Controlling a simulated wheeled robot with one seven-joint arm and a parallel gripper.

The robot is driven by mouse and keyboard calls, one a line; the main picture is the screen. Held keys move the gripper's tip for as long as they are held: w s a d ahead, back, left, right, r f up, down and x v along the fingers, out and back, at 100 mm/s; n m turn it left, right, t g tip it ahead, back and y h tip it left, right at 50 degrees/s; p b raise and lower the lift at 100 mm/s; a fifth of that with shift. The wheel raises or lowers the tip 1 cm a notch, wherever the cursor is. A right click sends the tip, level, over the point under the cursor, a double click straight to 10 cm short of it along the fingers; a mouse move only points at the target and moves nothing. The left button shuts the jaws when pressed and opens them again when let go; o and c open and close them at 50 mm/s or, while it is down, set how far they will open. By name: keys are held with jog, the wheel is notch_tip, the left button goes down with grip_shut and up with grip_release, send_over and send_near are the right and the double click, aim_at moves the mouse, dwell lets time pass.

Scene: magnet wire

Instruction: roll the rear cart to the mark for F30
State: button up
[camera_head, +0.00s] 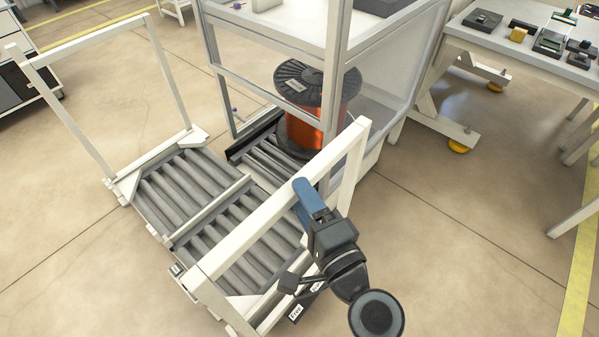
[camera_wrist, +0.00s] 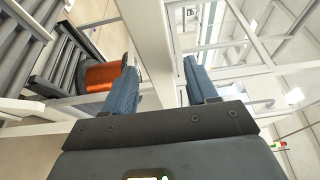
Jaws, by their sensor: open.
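A roller cart (camera_head: 240,186) with two roller beds and a tall cream frame at each end stands on the floor. The top bar (camera_head: 245,232) of its near frame slopes up to the right. My gripper (camera_head: 304,190) is at the middle of that bar. In the wrist view, the cream bar (camera_wrist: 148,40) runs between the two blue fingers of my gripper (camera_wrist: 160,80), which are open. The left finger looks close to the bar, with a gap on the right. No mark readable as F30 shows. A small label at the cart's near corner reads "Free" (camera_head: 296,312).
A copper wire spool (camera_head: 303,132) with black flanges stands on rollers in a cream machine frame (camera_head: 335,60), close behind the cart. A workbench (camera_head: 500,45) is at upper right. Floor (camera_head: 450,270) is open at lower right, up to a yellow line (camera_head: 580,270).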

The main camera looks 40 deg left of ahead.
jog(key=shift+x, duration=2.65)
jog(key=shift+c, duration=0.3)
grip_shut()
